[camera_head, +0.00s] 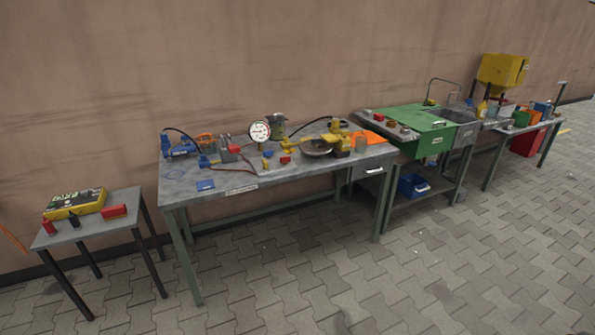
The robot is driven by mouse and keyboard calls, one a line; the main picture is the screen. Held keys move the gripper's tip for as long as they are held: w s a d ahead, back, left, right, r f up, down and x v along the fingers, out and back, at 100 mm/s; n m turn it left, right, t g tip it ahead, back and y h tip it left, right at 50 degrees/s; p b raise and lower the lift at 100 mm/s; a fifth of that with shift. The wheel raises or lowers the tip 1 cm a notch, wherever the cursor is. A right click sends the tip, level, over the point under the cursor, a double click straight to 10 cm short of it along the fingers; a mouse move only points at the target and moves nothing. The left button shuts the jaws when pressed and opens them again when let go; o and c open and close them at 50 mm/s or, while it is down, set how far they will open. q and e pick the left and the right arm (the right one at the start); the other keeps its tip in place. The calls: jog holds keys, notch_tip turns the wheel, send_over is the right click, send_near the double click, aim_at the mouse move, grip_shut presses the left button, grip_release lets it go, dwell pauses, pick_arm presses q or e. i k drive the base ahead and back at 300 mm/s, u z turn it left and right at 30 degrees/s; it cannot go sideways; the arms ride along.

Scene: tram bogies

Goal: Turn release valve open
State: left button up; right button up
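Neither of my grippers shows in the head view. A grey workbench (190,210) stands against the wall in the middle. On it are a round white gauge (259,132), a blue device (178,147) with a dark hose at the left, and a yellow device (340,138) at the right. Small red, blue and yellow parts lie near the gauge, including a red part (285,159) at the front. I cannot tell which part is the release valve or how it is turned; the parts are too small.
A small table (95,230) at the left holds a yellow-black case (75,203) and a red box (114,211). A green-topped bench (405,122) stands right of the workbench. A yellow hopper (502,70) stands farther right. The paved floor (420,270) in front is clear.

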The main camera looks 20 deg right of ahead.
aim_at(284, 159)
jog(key=u, duration=0.25)
jog(key=k, duration=0.15)
jog(key=z, duration=1.3)
jog(key=i, duration=0.8)
jog(key=z, duration=0.75)
jog(key=i, duration=1.75)
jog(key=u, duration=1.35)
jog(key=i, duration=0.6)
jog(key=u, duration=0.55)
